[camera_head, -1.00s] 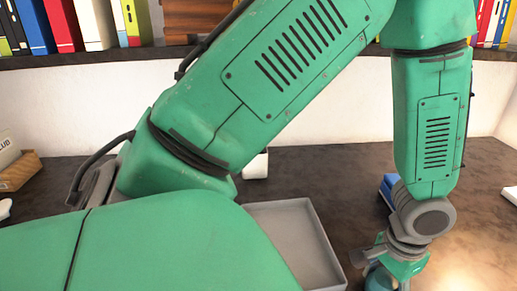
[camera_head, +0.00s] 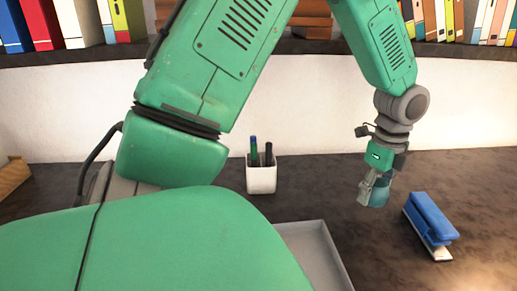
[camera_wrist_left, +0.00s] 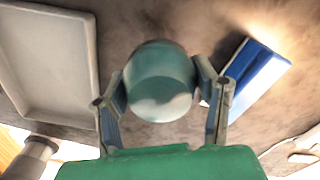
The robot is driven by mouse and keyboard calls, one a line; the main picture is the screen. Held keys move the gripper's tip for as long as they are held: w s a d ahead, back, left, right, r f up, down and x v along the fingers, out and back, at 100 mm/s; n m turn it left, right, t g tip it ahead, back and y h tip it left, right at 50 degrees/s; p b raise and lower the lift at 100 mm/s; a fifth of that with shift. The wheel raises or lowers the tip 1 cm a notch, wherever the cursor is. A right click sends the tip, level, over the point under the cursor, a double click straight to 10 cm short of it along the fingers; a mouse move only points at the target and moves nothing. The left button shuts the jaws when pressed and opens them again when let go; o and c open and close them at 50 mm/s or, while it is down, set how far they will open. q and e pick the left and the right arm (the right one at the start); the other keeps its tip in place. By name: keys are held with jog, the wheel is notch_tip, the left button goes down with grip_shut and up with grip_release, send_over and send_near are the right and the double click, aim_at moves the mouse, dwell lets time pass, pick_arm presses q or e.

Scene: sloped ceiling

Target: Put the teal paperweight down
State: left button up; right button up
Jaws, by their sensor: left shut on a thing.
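The teal paperweight (camera_head: 379,194) is a small rounded piece held at the end of my left arm, over the dark desk (camera_head: 330,210). My left gripper (camera_head: 372,190) is shut on it. In the left wrist view the paperweight (camera_wrist_left: 160,82) sits between the two fingers (camera_wrist_left: 162,90), one on each side. Its far side is hidden there. I cannot tell whether its underside touches the desk. My right gripper is not in view.
A blue stapler (camera_head: 430,222) lies right of the gripper. A white pen cup (camera_head: 262,178) stands to the left at the back. A grey tray (camera_head: 325,262) is nearer me, partly hidden by my arm. Bare desk lies between cup and gripper. Books (camera_head: 75,22) line a shelf behind.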

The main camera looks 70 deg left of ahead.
pick_arm(q)
jog(key=shift+a, duration=0.4)
jog(key=b, duration=0.2)
send_over(362, 229)
jog(key=f, duration=0.5)
jog(key=shift+w+d+f, duration=0.15)
jog(key=shift+d+f, duration=0.1)
jog(key=shift+f, duration=0.15)
jog(key=f, duration=0.2)
jog(key=a+f, duration=0.1)
jog(key=shift+f, duration=0.35)
jog(key=shift+f+b, duration=0.3)
jog(key=shift+f, duration=0.05)
jog(key=shift+c, duration=0.7)
jog(key=shift+d+r, duration=0.15)
jog(key=shift+d, duration=0.2)
jog(key=o, duration=1.6)
jog(key=shift+o, duration=0.2)
